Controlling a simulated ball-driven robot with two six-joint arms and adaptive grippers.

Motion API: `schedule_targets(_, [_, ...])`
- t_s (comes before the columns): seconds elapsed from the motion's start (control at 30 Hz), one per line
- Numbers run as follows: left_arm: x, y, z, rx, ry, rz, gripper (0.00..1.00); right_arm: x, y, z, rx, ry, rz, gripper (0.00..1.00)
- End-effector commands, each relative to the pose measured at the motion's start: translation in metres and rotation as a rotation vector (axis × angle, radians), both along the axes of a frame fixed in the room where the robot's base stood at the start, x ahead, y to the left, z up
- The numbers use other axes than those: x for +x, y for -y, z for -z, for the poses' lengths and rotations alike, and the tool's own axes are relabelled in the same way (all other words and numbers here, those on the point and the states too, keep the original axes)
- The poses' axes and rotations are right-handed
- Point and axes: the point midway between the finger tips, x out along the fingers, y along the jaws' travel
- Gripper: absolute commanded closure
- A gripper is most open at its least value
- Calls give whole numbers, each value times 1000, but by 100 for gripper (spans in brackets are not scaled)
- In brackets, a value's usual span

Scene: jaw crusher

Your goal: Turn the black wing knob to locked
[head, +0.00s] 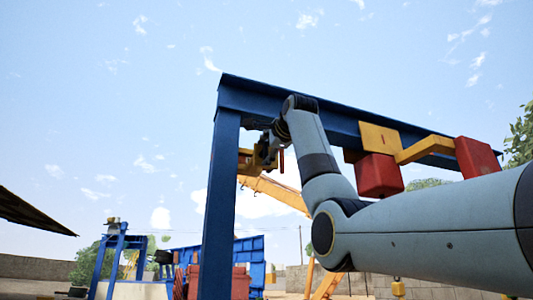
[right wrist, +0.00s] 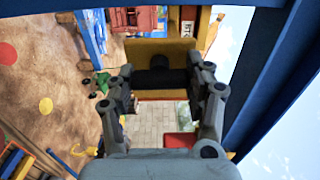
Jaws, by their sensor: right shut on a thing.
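The black wing knob (right wrist: 160,78) lies across the space between the fingertips of my right gripper (right wrist: 164,84) in the right wrist view, in front of a yellow housing (right wrist: 150,48). The gripper is shut on the knob. In the head view my right gripper (head: 266,145) is up under the blue beam near its post, at the yellow housing (head: 246,168). There my arm and the gripper hide the knob, and its lock marking is not readable. My left gripper is not in view.
The blue beam (head: 350,122) runs just above my right gripper, and its blue post (head: 219,200) stands close on the left. Red blocks (head: 378,177) on yellow brackets hang along the beam to the right. Open sky lies left of the post.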

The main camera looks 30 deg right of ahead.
Motion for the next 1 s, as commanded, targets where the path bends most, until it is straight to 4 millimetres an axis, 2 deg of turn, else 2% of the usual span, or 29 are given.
schedule_targets(0.57, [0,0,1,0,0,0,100,0,0,1,34,6,1,80])
schedule_targets(0.6, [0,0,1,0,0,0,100,0,0,1,34,6,1,45])
schedule_targets(0.77, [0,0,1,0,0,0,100,0,0,1,33,6,1,24])
schedule_targets(1.0, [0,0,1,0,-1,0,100,0,0,1,32,7,0,23])
